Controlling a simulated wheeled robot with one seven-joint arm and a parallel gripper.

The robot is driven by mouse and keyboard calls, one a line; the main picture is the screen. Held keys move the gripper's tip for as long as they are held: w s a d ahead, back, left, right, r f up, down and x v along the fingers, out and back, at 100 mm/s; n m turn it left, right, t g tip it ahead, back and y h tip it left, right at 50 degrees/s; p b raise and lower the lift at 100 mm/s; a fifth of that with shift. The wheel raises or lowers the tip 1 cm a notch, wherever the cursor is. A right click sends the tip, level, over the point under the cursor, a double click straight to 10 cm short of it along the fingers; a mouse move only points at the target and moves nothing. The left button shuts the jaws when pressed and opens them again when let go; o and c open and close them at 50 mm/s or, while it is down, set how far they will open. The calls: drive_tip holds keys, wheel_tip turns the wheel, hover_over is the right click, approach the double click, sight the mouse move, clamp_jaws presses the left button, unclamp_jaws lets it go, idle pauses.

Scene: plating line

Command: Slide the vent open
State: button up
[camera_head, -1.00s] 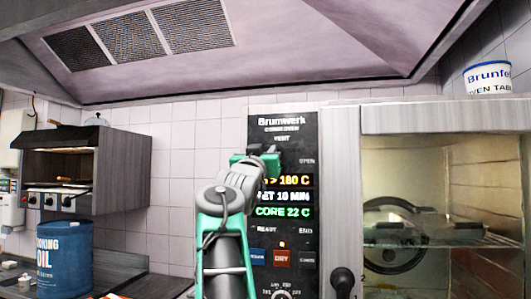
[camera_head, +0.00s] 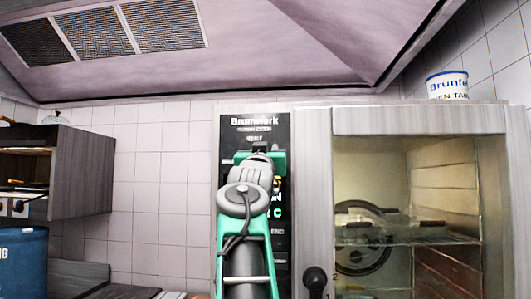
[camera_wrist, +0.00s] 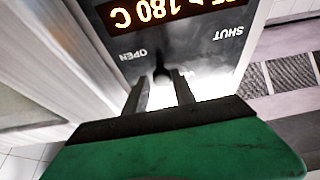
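The vent slider's dark knob (camera_wrist: 161,73) shows in the wrist view, on the steel panel between the upside-down labels OPEN and SHUT, nearer to OPEN. My gripper (camera_wrist: 162,84) has its two fingers apart, one on each side of the knob, with bright gaps between; I cannot tell whether either finger touches it. In the head view my gripper (camera_head: 259,152) is at the upper part of the black oven panel (camera_head: 235,180), just below the VENT label. My arm and gripper hide the slider and most of the display there.
The oven's glass door (camera_head: 400,250) is right of the panel, with a dark door handle (camera_head: 315,280) near my arm. A white tub (camera_head: 447,86) stands on top of the oven. A blue drum (camera_head: 22,262) and a grill cabinet (camera_head: 80,170) are at left. The extractor hood (camera_head: 240,60) is overhead.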

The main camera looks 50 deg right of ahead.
drive_tip(key=o, duration=0.3)
drive_tip(key=shift+s+d, duration=0.1)
drive_tip(key=b+v, duration=0.4)
drive_tip(key=v, duration=0.4)
